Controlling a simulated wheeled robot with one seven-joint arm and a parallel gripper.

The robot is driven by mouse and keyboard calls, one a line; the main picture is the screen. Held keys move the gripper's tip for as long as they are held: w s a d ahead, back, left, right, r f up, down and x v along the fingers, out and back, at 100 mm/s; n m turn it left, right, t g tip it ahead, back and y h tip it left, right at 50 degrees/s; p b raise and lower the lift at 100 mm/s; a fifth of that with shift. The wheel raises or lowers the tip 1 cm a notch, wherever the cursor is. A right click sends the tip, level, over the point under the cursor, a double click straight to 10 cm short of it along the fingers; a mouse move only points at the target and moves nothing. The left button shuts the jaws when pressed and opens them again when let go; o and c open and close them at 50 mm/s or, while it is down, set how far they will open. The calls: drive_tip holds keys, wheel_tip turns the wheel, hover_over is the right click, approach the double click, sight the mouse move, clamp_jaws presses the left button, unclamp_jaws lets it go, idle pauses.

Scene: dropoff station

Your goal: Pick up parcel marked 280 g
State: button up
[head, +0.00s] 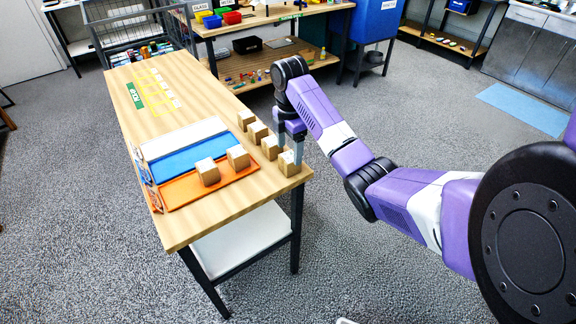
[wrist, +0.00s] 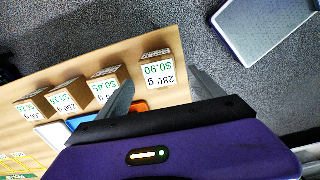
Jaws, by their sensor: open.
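The parcel marked 280 g (wrist: 160,70) is a small brown box with a white label that also reads $0.90. It stands at the near end of a row on the wooden table, close to the edge, and shows in the head view (head: 288,167). My gripper (wrist: 162,94) is open and empty in the wrist view, with one finger on either side of this parcel's line. In the head view my gripper (head: 293,148) is pointing down at that end parcel and partly hides it. Whether the fingers touch it I cannot tell.
Other labelled parcels (head: 258,132) continue the row close beside it. Two parcels sit on the orange mat (head: 183,190), beside the blue mat (head: 180,163) and white mat (head: 170,142). The table's right edge (head: 300,180) is near. Bare wood (head: 195,100) lies farther back.

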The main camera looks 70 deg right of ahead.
sight(290, 156)
drive_tip(key=shift+f+p, duration=0.6)
drive_tip(key=shift+f, duration=2.35)
drive_tip(key=shift+c, duration=0.3)
drive_tip(key=shift+d, duration=0.1)
clamp_jaws()
